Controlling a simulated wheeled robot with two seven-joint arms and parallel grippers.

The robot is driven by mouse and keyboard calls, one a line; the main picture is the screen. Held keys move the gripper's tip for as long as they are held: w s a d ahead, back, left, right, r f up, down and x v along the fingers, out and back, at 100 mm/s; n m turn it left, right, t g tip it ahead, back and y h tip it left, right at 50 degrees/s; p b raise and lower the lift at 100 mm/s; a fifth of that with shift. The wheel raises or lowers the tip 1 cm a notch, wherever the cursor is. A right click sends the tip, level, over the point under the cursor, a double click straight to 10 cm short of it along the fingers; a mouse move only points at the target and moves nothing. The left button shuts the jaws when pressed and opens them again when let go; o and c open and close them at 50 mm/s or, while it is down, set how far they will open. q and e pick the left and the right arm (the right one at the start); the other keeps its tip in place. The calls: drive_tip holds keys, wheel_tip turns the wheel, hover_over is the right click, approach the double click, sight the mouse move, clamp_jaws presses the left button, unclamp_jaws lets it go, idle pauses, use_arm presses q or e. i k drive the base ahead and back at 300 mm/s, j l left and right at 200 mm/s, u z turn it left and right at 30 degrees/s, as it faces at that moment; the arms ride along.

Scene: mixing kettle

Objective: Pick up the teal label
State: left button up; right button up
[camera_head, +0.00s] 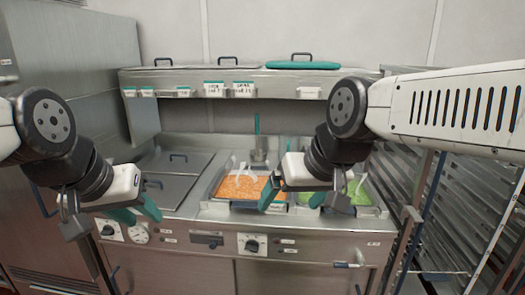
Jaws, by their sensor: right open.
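Several small white labels with teal edges line the front of the steel shelf. Two larger ones with dark writing, a left label (214,89) and a right label (243,89), sit near its middle. Smaller ones include a far-left label (129,92) and another label (183,91). I cannot tell which one is the task's teal label. My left gripper (142,214) hangs below the shelf at left, its teal fingers apart and empty. My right gripper (296,197) is open over the pans, below and right of the larger labels, with nothing visible between its fingers.
A pan of orange food (240,188) and a pan of green food (362,193) sit in the steel counter (180,222). Closed lids (175,190) lie left of them. A teal lid (303,65) rests on the shelf. A rack (440,215) stands at right.

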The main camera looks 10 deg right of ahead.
sight(146, 91)
drive_tip(key=i+j+z, duration=0.1)
drive_tip(key=z, duration=0.6)
drive_tip(key=i+j+z, duration=0.1)
drive_tip(key=j+z, duration=0.3)
drive_tip(key=j, duration=0.35)
drive_tip(key=j+z, duration=0.4)
drive_tip(key=j, duration=0.3)
